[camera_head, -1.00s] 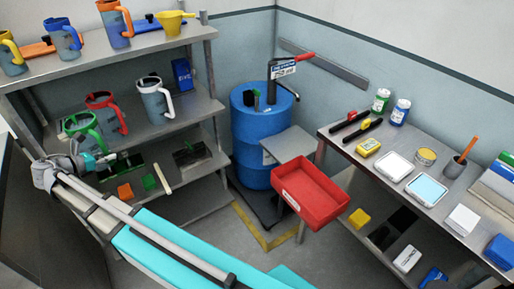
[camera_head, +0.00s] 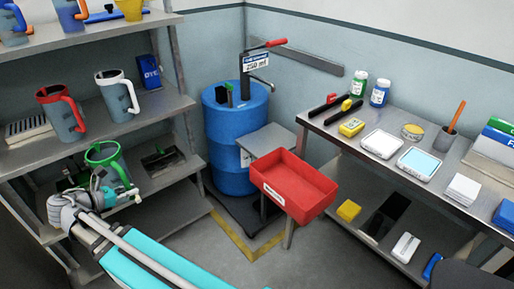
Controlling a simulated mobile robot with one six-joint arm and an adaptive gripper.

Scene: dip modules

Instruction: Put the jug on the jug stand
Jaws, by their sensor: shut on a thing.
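My gripper (camera_head: 108,187) is shut on the green-rimmed jug (camera_head: 119,171), a clear grey jug with a green handle. The jug is in front of the shelf rack, below middle-shelf height, and looks slightly tilted. The fingers are small in view and partly merge with the jug. The grey square plate (camera_head: 268,139), which looks like the jug stand, is beside the blue drum (camera_head: 229,150), below the pump spout. Nothing stands on it. My gripper and jug are well to the left of it.
A red-handled jug (camera_head: 58,116) and a white-handled jug (camera_head: 114,99) stand on the middle shelf (camera_head: 150,120). A red bin (camera_head: 302,188) stands close in front of the plate. A workbench (camera_head: 337,136) is at right. Floor is clear between rack and bin.

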